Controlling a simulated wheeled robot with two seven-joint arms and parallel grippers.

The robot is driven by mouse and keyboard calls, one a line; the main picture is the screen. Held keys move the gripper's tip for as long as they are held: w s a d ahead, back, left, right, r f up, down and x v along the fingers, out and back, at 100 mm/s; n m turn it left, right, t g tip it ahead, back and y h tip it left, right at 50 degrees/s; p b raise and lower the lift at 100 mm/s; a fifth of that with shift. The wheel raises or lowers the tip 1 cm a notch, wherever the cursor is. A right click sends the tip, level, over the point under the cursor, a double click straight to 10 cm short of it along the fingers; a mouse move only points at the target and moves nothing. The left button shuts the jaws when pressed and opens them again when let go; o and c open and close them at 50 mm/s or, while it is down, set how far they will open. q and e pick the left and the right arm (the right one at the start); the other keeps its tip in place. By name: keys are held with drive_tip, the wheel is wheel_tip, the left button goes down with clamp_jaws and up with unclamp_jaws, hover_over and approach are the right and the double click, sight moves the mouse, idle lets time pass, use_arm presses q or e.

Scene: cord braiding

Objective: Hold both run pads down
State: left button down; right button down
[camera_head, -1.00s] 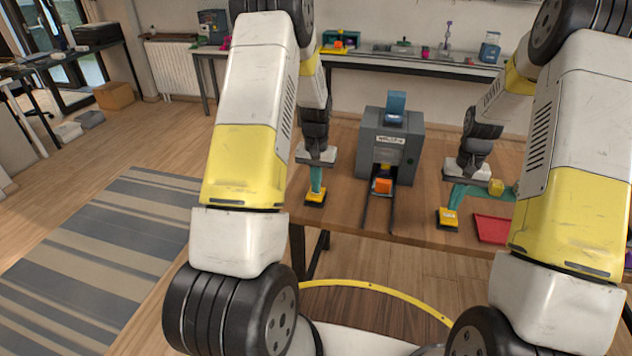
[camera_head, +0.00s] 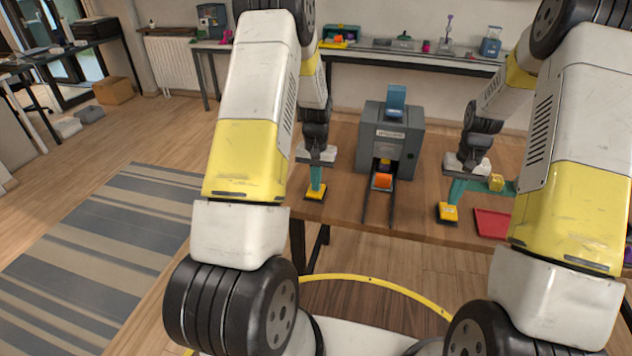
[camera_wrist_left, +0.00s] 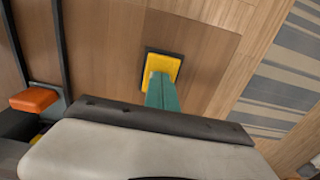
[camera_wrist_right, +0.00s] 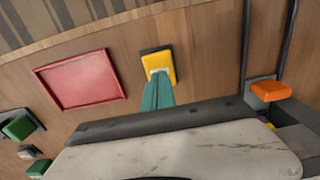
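The left yellow run pad (camera_head: 315,194) lies on the table left of the grey machine (camera_head: 392,140). It also shows in the left wrist view (camera_wrist_left: 163,68), on a dark base. My left gripper (camera_head: 316,184) is shut, with its teal fingertips together and down on this pad. The right yellow run pad (camera_head: 446,213) lies right of the machine. It shows in the right wrist view (camera_wrist_right: 158,62). My right gripper (camera_head: 453,198) is shut, with its teal fingertips down on that pad. I cannot tell how hard either pad is pressed.
Two dark rails (camera_head: 379,208) run from the machine towards the table's front edge. An orange block (camera_head: 383,181) sits at the machine's mouth. A red tray (camera_head: 492,223) lies right of the right pad. A yellow cube (camera_head: 496,182) is behind it.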

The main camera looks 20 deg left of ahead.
sight(449, 210)
drive_tip(key=shift+f, duration=0.8)
drive_tip(key=shift+f, duration=0.3)
drive_tip(key=shift+f, duration=0.6)
use_arm(q)
drive_tip(key=shift+s, duration=0.1)
use_arm(e)
drive_tip(key=shift+r, duration=3.55)
use_arm(q)
drive_tip(key=shift+r, duration=3.5)
